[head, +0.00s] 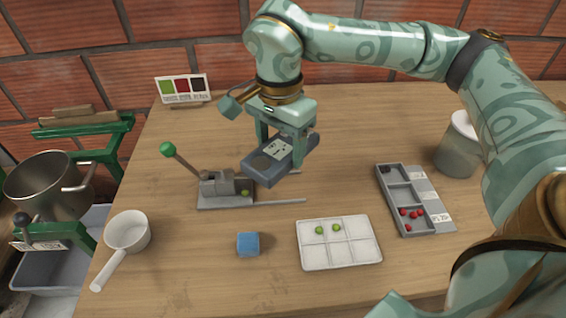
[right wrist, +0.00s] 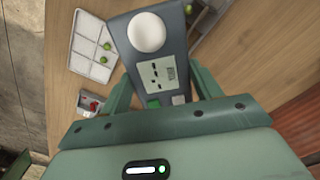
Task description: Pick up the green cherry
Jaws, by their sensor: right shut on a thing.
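Another green cherry (head: 244,192) sits at the grey lever press (head: 222,188), and a green one (right wrist: 188,9) shows beside the device in the right wrist view. My right gripper (head: 281,141) is shut on a dark grey handheld meter (head: 262,168) with a display, held near the press. The meter shows a white round dome (right wrist: 147,32) in the right wrist view. My left gripper is not in view.
A grey sorting tray (head: 408,205) with red and dark cherries lies right. A blue cube (head: 248,244) lies beside the white tray. A white saucepan (head: 127,233) stands at the left edge, a grey cup (head: 459,146) at the right. A colour card (head: 183,88) stands at the back.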

